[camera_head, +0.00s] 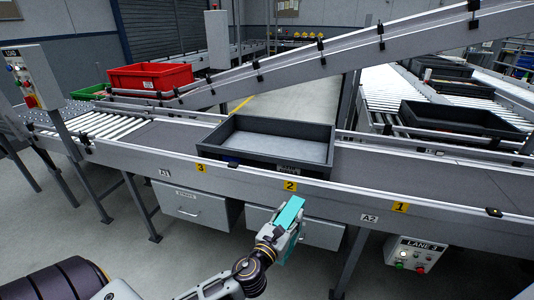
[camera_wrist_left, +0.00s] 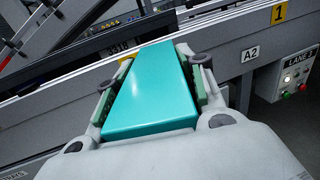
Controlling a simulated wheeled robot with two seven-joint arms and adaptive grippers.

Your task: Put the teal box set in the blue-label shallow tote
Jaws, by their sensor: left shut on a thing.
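The teal box set (camera_head: 289,214) is a smooth teal block held in my left gripper (camera_head: 285,226), in front of the conveyor's near side. In the left wrist view the teal box (camera_wrist_left: 152,90) fills the space between the two fingers of my left gripper (camera_wrist_left: 150,82), which is shut on it. A dark grey shallow tote (camera_head: 246,124) sits on the conveyor behind the gripper and looks empty. A label shows on its near wall, but its colour is too small to tell. My right gripper is not in view.
The conveyor's near rail (camera_head: 250,176) lies between my gripper and the tote. A red tote (camera_head: 150,78) stands at the back left, and other dark totes (camera_head: 462,119) are at the right. An inclined conveyor (camera_head: 330,57) crosses behind. A control box (camera_head: 414,254) hangs at the lower right.

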